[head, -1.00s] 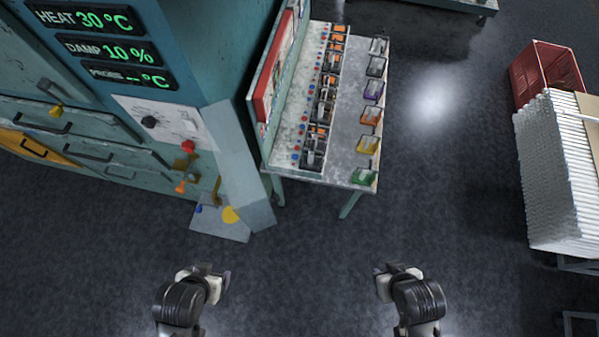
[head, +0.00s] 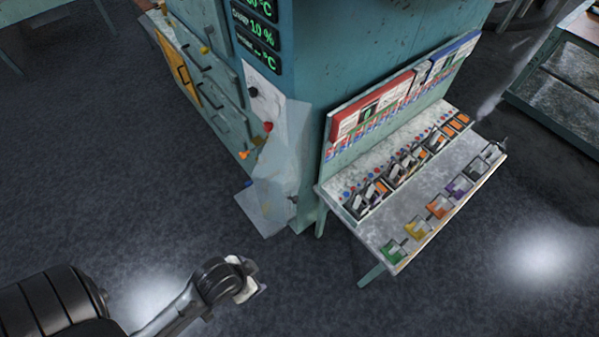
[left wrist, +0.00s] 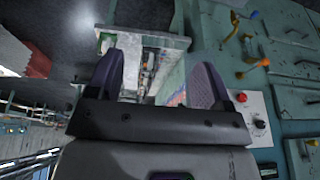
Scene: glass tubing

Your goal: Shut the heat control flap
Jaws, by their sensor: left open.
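A tall teal cabinet has a white control plate (head: 264,102) with a black knob (head: 253,91) and a red knob (head: 267,127). A pale, partly see-through panel (head: 284,155) stands at the cabinet corner beside the plate. I cannot tell for sure whether it is the heat control flap. The white plate (left wrist: 250,104) also shows at the right in the left wrist view. My left gripper (head: 258,287) is open and empty, over the floor and well apart from the cabinet. Its open fingers (left wrist: 157,82) show in the left wrist view. My right gripper is out of view.
A sloped switch desk (head: 425,185) with coloured tabs juts out right of the cabinet. Drawers with handles (head: 203,90) line the cabinet's left face. A table (head: 560,100) stands at far right. The floor in front is clear.

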